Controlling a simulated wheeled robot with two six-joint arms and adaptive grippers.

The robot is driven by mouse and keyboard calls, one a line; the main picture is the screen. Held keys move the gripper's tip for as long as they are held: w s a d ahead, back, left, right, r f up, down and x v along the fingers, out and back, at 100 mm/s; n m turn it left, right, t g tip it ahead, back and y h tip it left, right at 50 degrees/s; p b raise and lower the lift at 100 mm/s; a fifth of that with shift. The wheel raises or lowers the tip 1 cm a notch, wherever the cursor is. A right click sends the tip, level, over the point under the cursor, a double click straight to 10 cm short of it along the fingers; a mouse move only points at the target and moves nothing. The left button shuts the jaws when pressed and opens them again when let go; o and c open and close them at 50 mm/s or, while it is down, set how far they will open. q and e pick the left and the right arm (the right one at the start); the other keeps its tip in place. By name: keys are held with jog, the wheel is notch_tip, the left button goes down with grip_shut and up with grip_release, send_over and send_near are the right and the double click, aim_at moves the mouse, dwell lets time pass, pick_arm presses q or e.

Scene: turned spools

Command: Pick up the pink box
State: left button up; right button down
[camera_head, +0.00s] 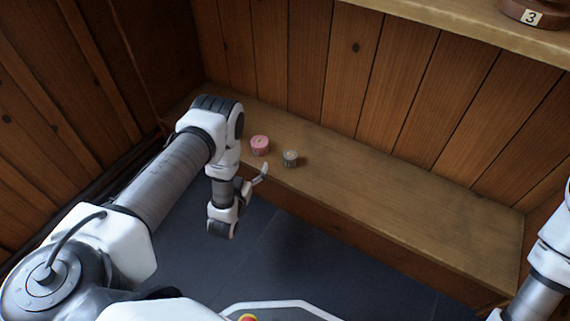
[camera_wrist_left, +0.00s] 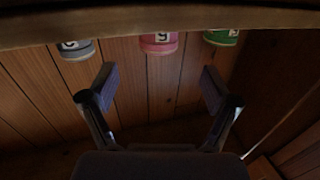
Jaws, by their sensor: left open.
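The pink box (camera_head: 260,145) is a small round, spool-like piece standing on the wooden bench, left of a grey one. In the left wrist view, which looks upside down, the pink box (camera_wrist_left: 158,42) is at the top middle with a pale number label. My left gripper (camera_head: 258,178) is in front of the bench, near the pink box but apart from it. In the left wrist view its two fingers (camera_wrist_left: 157,80) are spread with nothing between them. My right gripper is out of view; only part of my right arm shows at the right edge.
A green spool (camera_wrist_left: 222,37) shows on the pink one's other side. The bench (camera_head: 400,205) is clear to the right. A shelf (camera_head: 465,28) with a brown pot (camera_head: 530,10) is above.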

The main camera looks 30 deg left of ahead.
aim_at(257, 149)
pick_arm(q)
jog(key=b+x, duration=0.4)
jog(key=x, duration=0.3)
jog(key=shift+w+d, duration=0.1)
jog(key=shift+d, duration=0.05)
jog(key=shift+w+r, duration=0.15)
jog(key=shift+w, duration=0.1)
jog(key=shift+r, duration=0.1)
jog(key=c, duration=1.2)
